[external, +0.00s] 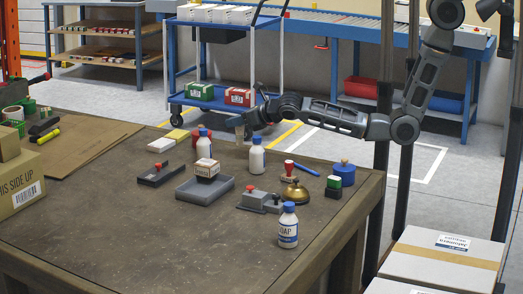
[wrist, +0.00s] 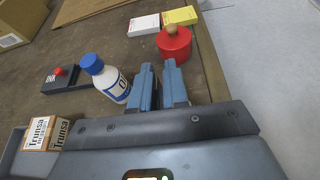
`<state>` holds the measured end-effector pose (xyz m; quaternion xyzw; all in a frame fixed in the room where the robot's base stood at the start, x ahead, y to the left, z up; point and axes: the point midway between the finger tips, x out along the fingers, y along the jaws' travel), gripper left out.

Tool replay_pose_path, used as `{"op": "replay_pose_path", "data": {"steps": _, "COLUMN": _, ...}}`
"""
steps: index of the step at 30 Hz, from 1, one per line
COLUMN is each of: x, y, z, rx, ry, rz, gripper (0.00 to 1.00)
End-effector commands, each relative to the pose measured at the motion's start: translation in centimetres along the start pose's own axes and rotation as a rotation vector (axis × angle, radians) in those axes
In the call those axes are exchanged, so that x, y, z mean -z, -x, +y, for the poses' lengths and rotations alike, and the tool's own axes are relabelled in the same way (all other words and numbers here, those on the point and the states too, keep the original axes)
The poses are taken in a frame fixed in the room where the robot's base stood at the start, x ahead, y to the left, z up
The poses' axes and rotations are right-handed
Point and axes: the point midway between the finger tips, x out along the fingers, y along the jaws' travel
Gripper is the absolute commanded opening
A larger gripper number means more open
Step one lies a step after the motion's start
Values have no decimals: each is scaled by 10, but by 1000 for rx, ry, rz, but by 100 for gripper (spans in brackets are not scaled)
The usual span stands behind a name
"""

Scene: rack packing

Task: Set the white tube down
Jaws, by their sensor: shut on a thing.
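My gripper (external: 239,130) hangs over the far edge of the table, at the end of the arm that reaches in from the right. In the wrist view its two blue-grey fingers (wrist: 160,85) are close together with a narrow gap. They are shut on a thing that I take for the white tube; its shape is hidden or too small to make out. A white bottle with a blue cap (wrist: 110,80) stands just left of the fingers in the wrist view. A red pot with a wooden knob (wrist: 174,42) is just beyond them.
The brown table (external: 130,235) has free room at front left. A grey tray (external: 190,194) touches a small carton (external: 207,168). Other bottles (external: 257,157) (external: 288,228), a brass bell (external: 295,193), stamps and a blue pot (external: 344,172) crowd the right side.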

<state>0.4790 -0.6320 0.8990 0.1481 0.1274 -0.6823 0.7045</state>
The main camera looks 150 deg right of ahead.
Motion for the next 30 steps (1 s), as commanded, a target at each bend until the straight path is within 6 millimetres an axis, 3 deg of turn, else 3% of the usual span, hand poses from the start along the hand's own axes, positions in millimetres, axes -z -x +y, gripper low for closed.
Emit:
{"op": "replay_pose_path", "data": {"steps": 10, "x": 35, "y": -14, "z": 0, "rx": 0, "ry": 2, "rz": 2, "gripper": 0}}
{"op": "replay_pose_path", "data": {"steps": 22, "x": 40, "y": -16, "z": 0, "rx": 0, "ry": 1, "rz": 1, "gripper": 0}}
{"op": "replay_pose_path", "data": {"steps": 23, "x": 40, "y": -16, "z": 0, "rx": 0, "ry": 1, "rz": 0, "gripper": 16}}
{"op": "replay_pose_path", "data": {"steps": 30, "x": 40, "y": -16, "z": -1, "rx": 0, "ry": 1, "rz": 1, "gripper": 39}}
